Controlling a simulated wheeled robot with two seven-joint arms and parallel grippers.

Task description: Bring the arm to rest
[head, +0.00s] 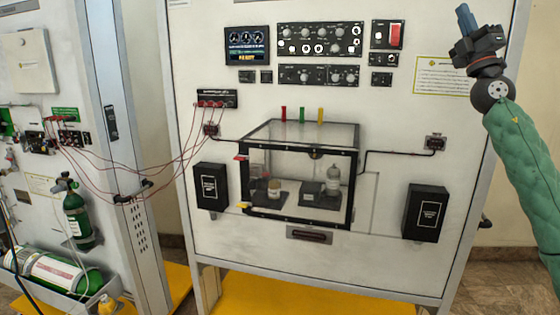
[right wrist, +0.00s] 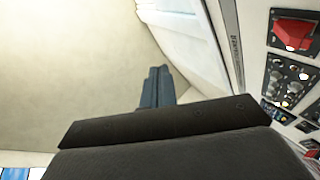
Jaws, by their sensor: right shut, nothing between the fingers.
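My right arm, in a green sleeve, comes in from the right edge of the head view and is raised. Its gripper (head: 465,18) is at the top right, in front of the panel's upper right edge and pointing up. The blue fingers are together with nothing between them. In the right wrist view the closed fingers (right wrist: 157,87) point toward a pale wall. My left gripper is in neither view.
The white trainer panel (head: 300,258) carries a clear box (head: 352,180), black control units (head: 319,38) and a red switch (head: 395,35). The red switch also shows in the right wrist view (right wrist: 293,30). Green cylinders (head: 78,220) are at left. Red wires (head: 100,180) span the two panels.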

